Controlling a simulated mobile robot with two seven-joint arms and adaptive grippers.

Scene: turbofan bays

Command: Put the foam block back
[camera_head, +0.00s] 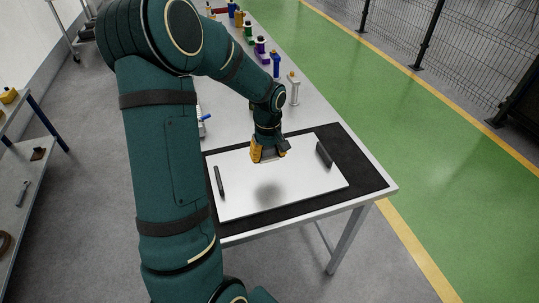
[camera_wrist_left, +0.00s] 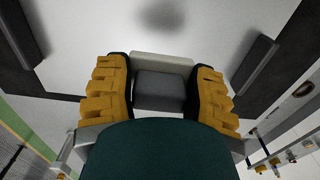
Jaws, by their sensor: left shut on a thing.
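My left gripper (camera_head: 267,157) has yellow fingers and is above the white panel (camera_head: 240,203) on the table. In the left wrist view the gripper (camera_wrist_left: 161,68) is shut on a grey block (camera_wrist_left: 160,88), which I take to be the foam block. The block has a paler grey face at its far side and sits between both fingers. In the head view the block is mostly hidden by the gripper. A soft dark shadow falls on the panel below, so the gripper appears to be raised above it. My right gripper is not in view.
The panel has two dark bars, one at the left (camera_head: 219,181) and one at the right (camera_head: 324,153). It lies on a black mat (camera_head: 358,165). Several coloured bottles and a pale stand (camera_head: 293,90) line the table's far right edge. A shelf (camera_head: 18,170) stands at left.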

